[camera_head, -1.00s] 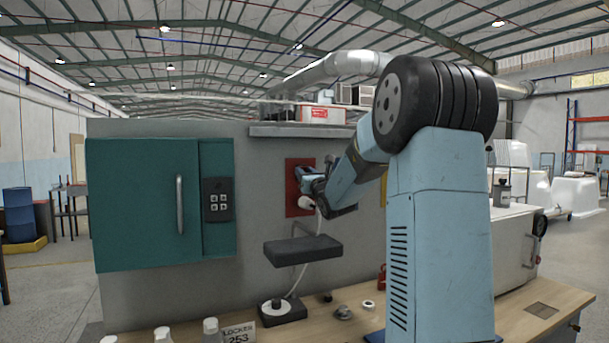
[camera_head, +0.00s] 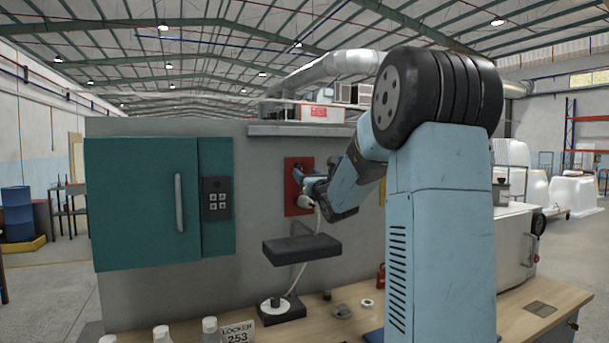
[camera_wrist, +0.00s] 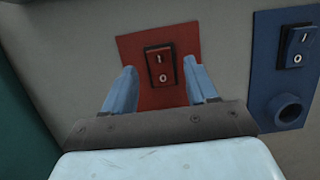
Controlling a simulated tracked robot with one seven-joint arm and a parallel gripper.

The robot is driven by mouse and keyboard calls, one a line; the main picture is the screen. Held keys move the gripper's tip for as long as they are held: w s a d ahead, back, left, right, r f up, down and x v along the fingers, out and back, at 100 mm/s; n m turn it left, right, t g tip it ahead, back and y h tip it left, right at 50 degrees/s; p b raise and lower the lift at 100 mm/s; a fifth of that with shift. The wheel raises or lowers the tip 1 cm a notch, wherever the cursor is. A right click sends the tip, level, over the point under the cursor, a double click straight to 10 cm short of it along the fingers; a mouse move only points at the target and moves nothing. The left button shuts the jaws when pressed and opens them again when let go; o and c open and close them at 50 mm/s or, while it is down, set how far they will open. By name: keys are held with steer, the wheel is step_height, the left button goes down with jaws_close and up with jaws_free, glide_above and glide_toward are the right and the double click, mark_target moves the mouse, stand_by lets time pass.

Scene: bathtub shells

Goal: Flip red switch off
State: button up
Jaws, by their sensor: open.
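The red switch (camera_wrist: 161,68) is a red rocker marked I and O on a red plate (camera_wrist: 130,48), mounted on the grey wall panel. In the head view the red plate (camera_head: 291,200) shows beside my arm's end, and the rocker itself is hidden. My gripper (camera_wrist: 162,76) is open, its two blue fingers on either side of the rocker in the wrist view. I cannot tell whether the fingertips touch the plate. My gripper also shows in the head view (camera_head: 308,192), close to the plate and partly hidden.
A blue plate with a blue switch (camera_wrist: 298,46) and a round socket (camera_wrist: 289,111) is just right of the red plate. A teal cabinet (camera_head: 140,205) is on the wall to the left. A black platform (camera_head: 302,249) stands below my gripper, over the wooden bench (camera_head: 510,305).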

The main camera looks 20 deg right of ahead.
steer(key=v, duration=1.1)
steer(key=shift+s, duration=0.35)
steer(key=shift+f, duration=0.15)
steer(key=s+a+f+n+g+y, duration=0.3)
steer(key=s+a+n+g+y, duration=0.25)
steer(key=a+n, duration=0.6)
steer(key=s+a+f+n+g+y, duration=0.2)
steer(key=s+a+n+g+y, duration=0.45)
steer(key=a, duration=0.75)
steer(key=s+a+f+n+g+h, duration=0.1)
steer(key=s+f+n+g+h, duration=0.4)
steer(key=s+n, duration=0.6)
steer(key=s+d+f+n+t+h, duration=0.1)
steer(key=s+d+f+n+h, duration=0.2)
steer(key=s+d+n+h, duration=0.4)
steer(key=s+d, duration=0.2)
steer(key=shift+s+f, duration=0.3)
steer(key=shift+s, duration=0.1)
